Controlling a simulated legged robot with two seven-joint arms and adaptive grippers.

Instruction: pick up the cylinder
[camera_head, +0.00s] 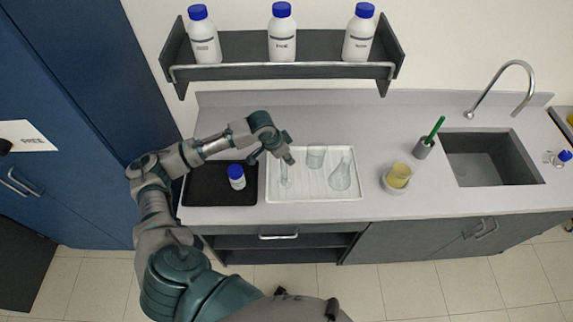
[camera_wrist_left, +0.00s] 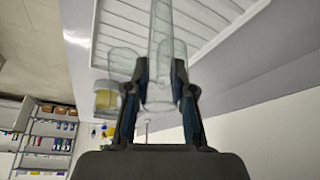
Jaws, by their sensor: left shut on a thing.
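The cylinder (camera_head: 284,178) is tall, narrow clear glass. In the head view it appears upright over the left part of the white tray (camera_head: 325,198); I cannot tell whether its base touches the tray. My left gripper (camera_head: 287,160) is at its upper part. In the left wrist view, the fingers of the left gripper (camera_wrist_left: 160,95) are shut on the clear cylinder (camera_wrist_left: 160,40), one on each side. My right gripper is not in view.
A clear beaker (camera_head: 316,157) and a conical flask (camera_head: 341,175) stand in the tray. A blue-capped bottle (camera_head: 237,177) stands on a black mat (camera_head: 203,190) to the left. A yellow-filled vessel (camera_head: 398,176), brush holder (camera_head: 422,148) and sink (camera_head: 490,158) are to the right. A shelf (camera_head: 285,73) with bottles hangs above.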

